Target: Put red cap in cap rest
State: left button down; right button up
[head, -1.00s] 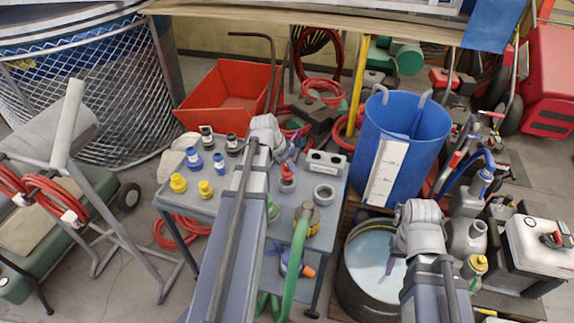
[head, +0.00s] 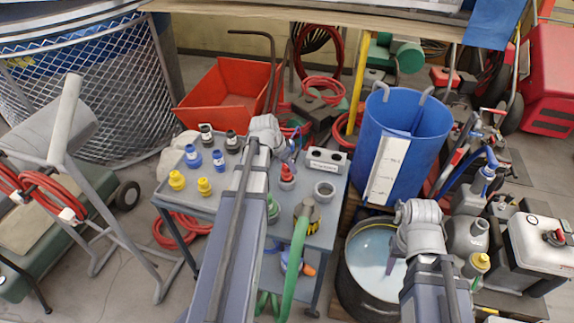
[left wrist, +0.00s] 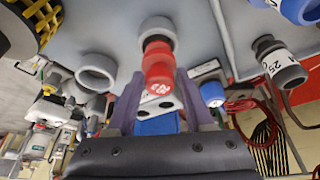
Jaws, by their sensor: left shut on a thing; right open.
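The red cap (head: 287,173) is at a grey round fitting on the grey cart top (head: 270,245). In the left wrist view the red cap (left wrist: 159,66) is between the two fingers of my left gripper (left wrist: 157,88), which is shut on it. The grey fitting shows directly beyond the cap; I cannot tell if they touch. A grey block with round holes and a label (head: 325,161), possibly the cap rest, stands right of the cap; its label is unreadable. My right gripper (head: 390,265) is over the round tub, mostly hidden by its wrist.
An open grey ring (head: 325,191) stands close to the right of the red cap. A green hose (head: 297,250) rises in front. A blue bin (head: 430,130) is to the right.

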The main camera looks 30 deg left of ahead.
pick_arm(q)
jog(key=shift+f+b, duration=1.4)
jog(key=shift+f, duration=0.05)
jog(key=shift+c, duration=1)
grip_release()
jog(key=shift+r, duration=0.15)
jog(key=p+v, duration=0.7)
jog(key=shift+s+r, duration=0.15)
jog(key=shift+r, duration=0.15)
jog(key=shift+d+f, duration=0.1)
jog(key=shift+d, duration=0.15)
jog(key=s+d+g+y, duration=0.1)
jog(key=s+d, duration=0.3)
jog(key=d, duration=0.6)
jog(key=s+d+g, duration=0.2)
jog(key=s+d, duration=0.3)
jog(key=d, duration=0.5)
jog(key=s+d+g+y+p, duration=0.1)
jog(key=s+d, duration=0.3)
jog(key=d, duration=0.6)
jog(key=shift+s+d+f+m+g+y, duration=0.3)
jog(key=shift+d+f+m+g, duration=0.05)
jog(key=shift+m+g, duration=0.05)
